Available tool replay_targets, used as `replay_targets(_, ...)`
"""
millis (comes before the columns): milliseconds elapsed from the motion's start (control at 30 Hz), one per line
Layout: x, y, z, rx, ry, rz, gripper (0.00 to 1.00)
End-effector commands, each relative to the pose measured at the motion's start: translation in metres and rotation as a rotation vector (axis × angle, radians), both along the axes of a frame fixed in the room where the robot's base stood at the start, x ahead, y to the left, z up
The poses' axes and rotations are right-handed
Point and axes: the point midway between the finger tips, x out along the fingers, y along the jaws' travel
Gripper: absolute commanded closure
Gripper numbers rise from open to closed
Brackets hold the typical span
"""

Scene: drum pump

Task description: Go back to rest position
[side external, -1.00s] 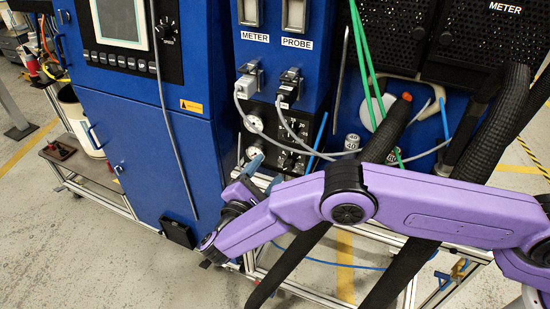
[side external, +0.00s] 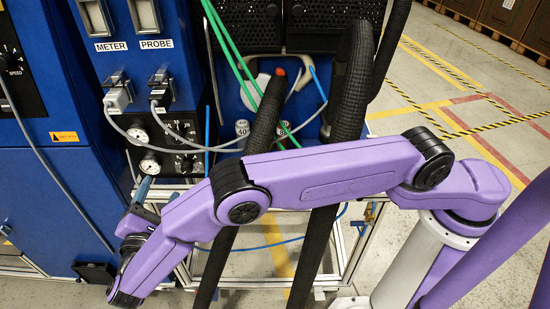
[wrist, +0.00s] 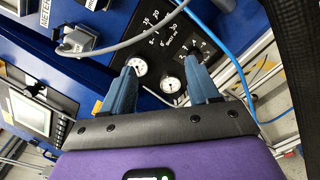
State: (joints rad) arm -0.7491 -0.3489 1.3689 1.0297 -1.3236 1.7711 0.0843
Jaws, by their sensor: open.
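My purple arm reaches across the front of the blue drum-pump cabinet in the side view. My gripper (side external: 143,190) is at its far end, small and partly hidden by the wrist, in front of the cabinet's lower panel. In the wrist view my gripper (wrist: 164,82) has two blue fingers spread apart with nothing between them. The fingers point at the black panel (wrist: 160,48) with dials and knobs. White gauges (wrist: 172,85) show between and beside the fingertips. Whether the fingertips touch the panel cannot be told.
Grey connectors sit under the METER label (side external: 110,46) and PROBE label (side external: 156,44), with grey cables hanging. Thick black hoses (side external: 350,90) run down behind my arm. A metal frame (side external: 350,255) stands below. Open floor (side external: 470,70) lies at the right.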

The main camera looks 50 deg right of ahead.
Motion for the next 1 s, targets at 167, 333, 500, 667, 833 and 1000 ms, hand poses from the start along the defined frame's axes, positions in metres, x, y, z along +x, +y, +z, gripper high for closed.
replay_targets(167, 0.005, -0.022, 0.021, 0.085, 0.09, -0.034, 0.4)
replay_targets(333, -0.002, -0.058, 0.044, 0.218, 0.222, -0.078, 0.4)
replay_targets(500, -0.022, -0.1, 0.064, 0.361, 0.347, -0.12, 0.4)
replay_targets(667, -0.052, -0.141, 0.08, 0.506, 0.454, -0.156, 0.4)
replay_targets(833, -0.092, -0.186, 0.093, 0.67, 0.555, -0.194, 0.4)
replay_targets(1000, -0.141, -0.231, 0.102, 0.84, 0.644, -0.23, 0.4)
